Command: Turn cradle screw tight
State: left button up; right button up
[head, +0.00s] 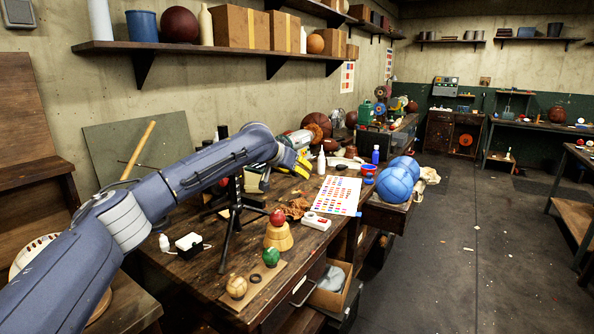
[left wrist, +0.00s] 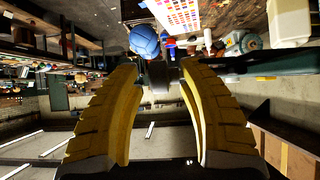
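My left arm reaches across the workbench in the head view, and its yellow-fingered left gripper (head: 297,162) is above the bench's far part. In the left wrist view the two yellow fingers (left wrist: 157,80) stand apart, so the gripper is open. A dark grey, blocky part shows beyond and between the fingertips there; I cannot tell whether it is the cradle screw, or whether it touches a finger. A black tripod stand (head: 236,208) stands on the bench below my forearm, its top partly hidden. No cradle screw is clearly visible in the head view. My right gripper is out of view.
A blue ball (head: 392,182) sits at the bench's right end, also in the left wrist view (left wrist: 145,41). A colour chart (head: 338,195), a white bottle (head: 321,161) and a wooden form with a red ball (head: 278,218) crowd the bench. Open floor lies right.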

pick_arm(q)
jog(key=v, duration=1.2)
